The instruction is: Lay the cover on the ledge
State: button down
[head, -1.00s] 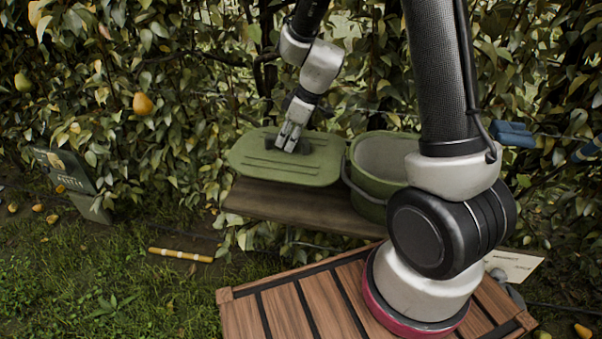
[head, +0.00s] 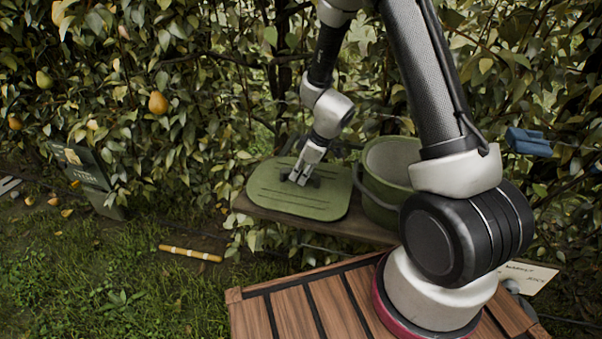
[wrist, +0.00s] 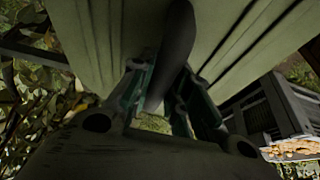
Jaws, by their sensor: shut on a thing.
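The green ribbed cover (head: 330,200) is at the left end of the wooden ledge (head: 373,230) in the head view, left of the green bucket. My gripper (head: 300,178) is shut on the dark handle at the cover's middle. The cover looks nearly flat, at or just above the ledge; I cannot tell whether it touches. In the wrist view the cover's ribbed face (wrist: 245,45) fills the top, with the handle between the fingers (wrist: 165,90).
The open green bucket (head: 372,190) stands on the ledge just right of the cover. A hedge with pears lies behind. A dark sign (head: 85,170) stands at left, and a yellow banded stick (head: 190,253) lies on the grass.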

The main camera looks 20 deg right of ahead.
jog(key=c, duration=1.3)
grip_release()
jog(key=shift+f, duration=0.1)
jog(key=shift+c, duration=0.2)
jog(key=s+d+r+m, duration=0.1)
jog(key=s+d+r, duration=0.25)
jog(key=r, duration=0.45)
jog(key=s+d+r+m, duration=0.2)
jog(key=s+r, duration=0.3)
jog(key=r, duration=0.4)
jog(key=s+d+r+m, duration=0.15)
jog(key=s+r, duration=0.25)
jog(key=r, duration=0.4)
jog(key=s+d+r+m+t+h, duration=0.1)
jog(key=s+d+r+m, duration=0.2)
jog(key=s, duration=0.4)
jog(key=s+d+r+m+h, duration=0.2)
jog(key=s+d+r+m, duration=0.1)
jog(key=s, duration=0.4)
jog(key=shift+s+d+r+m+t+h, duration=0.35)
jog(key=shift+d+r, duration=0.2)
jog(key=shift+d, duration=0.4)
jog(key=shift+w, duration=0.1)
